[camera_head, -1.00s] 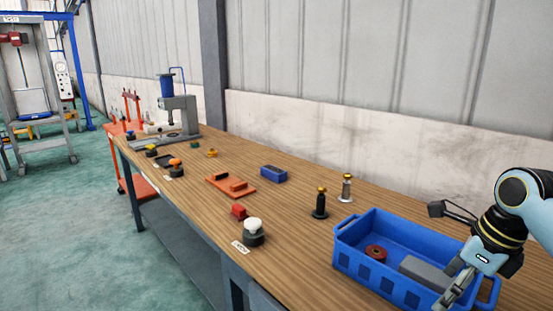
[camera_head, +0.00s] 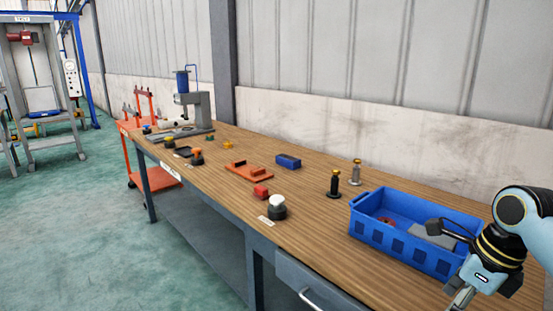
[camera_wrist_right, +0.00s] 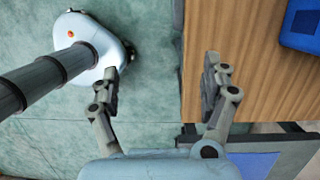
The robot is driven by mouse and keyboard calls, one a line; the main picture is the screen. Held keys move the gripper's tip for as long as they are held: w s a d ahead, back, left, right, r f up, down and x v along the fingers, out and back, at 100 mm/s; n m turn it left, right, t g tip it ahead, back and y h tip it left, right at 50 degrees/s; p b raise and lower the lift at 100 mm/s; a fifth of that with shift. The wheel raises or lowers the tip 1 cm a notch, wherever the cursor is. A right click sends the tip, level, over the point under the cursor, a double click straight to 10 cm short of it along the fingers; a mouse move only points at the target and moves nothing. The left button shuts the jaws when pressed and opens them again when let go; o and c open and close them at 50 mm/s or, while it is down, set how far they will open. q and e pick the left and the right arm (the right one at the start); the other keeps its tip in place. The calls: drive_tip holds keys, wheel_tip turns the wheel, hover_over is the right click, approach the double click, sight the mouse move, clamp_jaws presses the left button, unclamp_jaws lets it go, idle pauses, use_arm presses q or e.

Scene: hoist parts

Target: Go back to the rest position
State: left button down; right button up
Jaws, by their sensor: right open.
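My right gripper (camera_wrist_right: 160,80) is open and empty in the right wrist view, above the bench's front edge and the green floor. In the head view my right gripper (camera_head: 461,300) is at the bottom right, in front of the blue crate (camera_head: 400,248), with its fingertips cut off by the picture edge. The crate stands on the wooden workbench (camera_head: 330,235), and its corner shows in the right wrist view (camera_wrist_right: 302,28). My left gripper is in neither view.
A red ring (camera_head: 386,221) and a grey part (camera_head: 430,233) lie in the crate. Two upright posts (camera_head: 334,184) (camera_head: 356,172), a white-topped button (camera_head: 277,207), a red block (camera_head: 260,192) and an orange plate (camera_head: 250,172) are on the bench. A press (camera_head: 192,105) stands at the far end.

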drive_tip(key=s+f+n+g+b, duration=0.1)
drive_tip(key=s+f+b, duration=0.2)
drive_tip(key=s+f, duration=0.6)
drive_tip(key=s+a+f+n+g+b, duration=0.1)
drive_tip(key=s+f+n+b, duration=0.3)
drive_tip(key=f, duration=1)
drive_tip(key=s+f+m+g+b, duration=0.1)
drive_tip(key=s+f+g+b, duration=0.1)
drive_tip(key=s+f, duration=0.75)
use_arm(q)
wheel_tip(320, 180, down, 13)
drive_tip(key=b, duration=0.3)
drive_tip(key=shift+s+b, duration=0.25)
drive_tip(key=shift+b, duration=0.1)
use_arm(e)
drive_tip(key=s+f+n+t+h, duration=0.2)
drive_tip(key=s+f+n+t, duration=0.1)
drive_tip(key=s+f+n, duration=1.6)
drive_tip(key=s+n, duration=0.1)
drive_tip(key=n, duration=0.4)
drive_tip(key=shift+a+h, duration=0.15)
drive_tip(key=shift+h, duration=0.25)
